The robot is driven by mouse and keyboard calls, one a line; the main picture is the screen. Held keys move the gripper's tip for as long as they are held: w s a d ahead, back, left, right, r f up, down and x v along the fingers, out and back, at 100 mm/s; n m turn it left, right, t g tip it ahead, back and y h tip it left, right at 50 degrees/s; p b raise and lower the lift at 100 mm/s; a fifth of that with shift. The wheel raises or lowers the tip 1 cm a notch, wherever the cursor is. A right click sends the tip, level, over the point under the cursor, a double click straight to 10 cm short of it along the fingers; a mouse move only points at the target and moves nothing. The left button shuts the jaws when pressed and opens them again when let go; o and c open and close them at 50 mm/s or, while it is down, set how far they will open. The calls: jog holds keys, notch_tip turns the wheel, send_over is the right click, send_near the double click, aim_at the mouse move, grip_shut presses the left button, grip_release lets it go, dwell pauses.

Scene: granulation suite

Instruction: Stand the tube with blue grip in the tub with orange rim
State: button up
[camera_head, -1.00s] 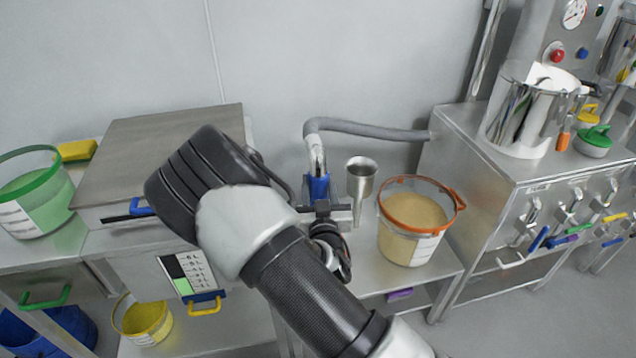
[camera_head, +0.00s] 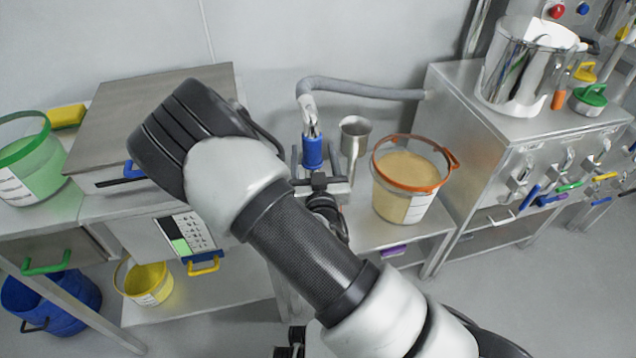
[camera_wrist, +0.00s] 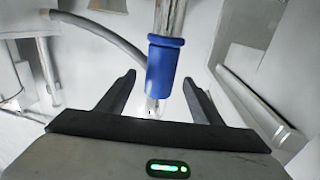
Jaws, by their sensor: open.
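The tube with the blue grip (camera_head: 313,151) stands upright on the bench with a grey hose attached at its top. In the wrist view its blue grip (camera_wrist: 165,66) is between and beyond the fingertips of my gripper (camera_wrist: 160,80). The jaws are open, with a gap on each side of the grip. In the head view my gripper (camera_head: 322,182) is just in front of the tube. The tub with the orange rim (camera_head: 404,204) stands to the right on the same bench and holds tan powder.
A metal funnel (camera_head: 354,136) stands between the tube and the tub. The grey hose (camera_head: 365,91) runs right to a steel cabinet (camera_head: 470,140). A steel box (camera_head: 150,110) is at left, beside a green-rimmed tub (camera_head: 30,165). A yellow bucket (camera_head: 148,284) sits on the lower shelf.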

jog(key=s+d+p, duration=0.1)
jog(key=s+p, duration=0.2)
jog(key=s, duration=1)
jog(key=shift+s+d, duration=0.15)
jog(key=shift+d, duration=0.15)
